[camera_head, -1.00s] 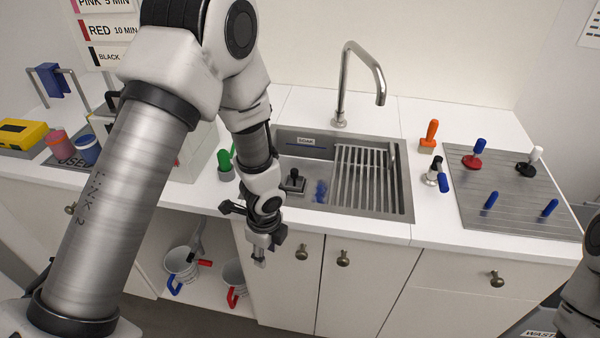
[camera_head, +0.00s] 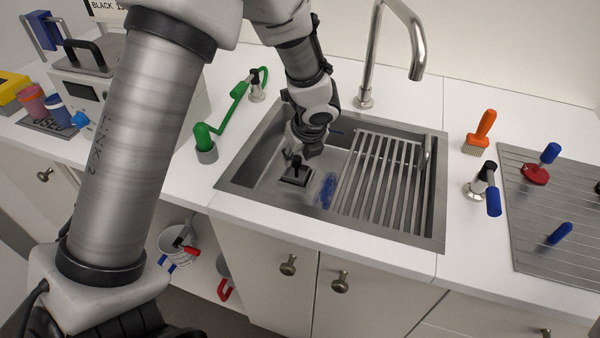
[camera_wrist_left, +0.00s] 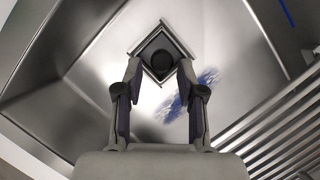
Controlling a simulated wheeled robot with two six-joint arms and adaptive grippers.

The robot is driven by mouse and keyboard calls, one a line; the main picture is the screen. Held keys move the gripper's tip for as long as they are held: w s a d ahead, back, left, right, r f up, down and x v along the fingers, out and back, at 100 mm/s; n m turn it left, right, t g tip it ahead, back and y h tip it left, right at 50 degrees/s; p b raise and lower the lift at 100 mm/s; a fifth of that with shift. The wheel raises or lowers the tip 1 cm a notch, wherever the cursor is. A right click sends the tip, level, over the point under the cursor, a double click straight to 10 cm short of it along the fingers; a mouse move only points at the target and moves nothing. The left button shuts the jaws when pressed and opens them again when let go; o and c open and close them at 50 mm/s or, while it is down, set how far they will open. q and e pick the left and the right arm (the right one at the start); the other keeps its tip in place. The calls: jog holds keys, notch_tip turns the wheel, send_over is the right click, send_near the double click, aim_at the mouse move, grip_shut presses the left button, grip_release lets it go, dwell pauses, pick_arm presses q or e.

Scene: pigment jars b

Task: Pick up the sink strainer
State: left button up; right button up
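The sink strainer (camera_head: 297,175) is a dark square piece with an upright black knob, sitting on the floor of the sink basin at its left side. It also shows in the left wrist view (camera_wrist_left: 161,56), top centre, with its round black knob toward the camera. My left gripper (camera_head: 306,148) is over the basin, just above the strainer in the head view. In the left wrist view the fingers (camera_wrist_left: 158,72) are spread with a gap between them, and the strainer appears beyond and between the tips. I cannot tell any contact. My right gripper is out of view.
The steel sink (camera_head: 250,172) has a slatted rack (camera_head: 378,190) over its right part and a blue smear (camera_head: 327,190) on its floor. A tall faucet (camera_head: 374,50) stands behind. A green-handled piece (camera_head: 203,138) is left; an orange brush (camera_head: 482,130) is right.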

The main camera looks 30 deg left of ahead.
aim_at(298, 159)
pick_arm(q)
jog(key=x, duration=0.2)
jog(key=b+x, duration=0.1)
jog(key=x, duration=0.1)
jog(key=shift+w+d+f, duration=0.1)
jog(key=shift+w+f, duration=0.15)
jog(key=shift+f, duration=0.15)
jog(key=shift+s+r, duration=0.15)
jog(key=shift+s, duration=0.05)
jog(key=shift+c, duration=1)
grip_shut()
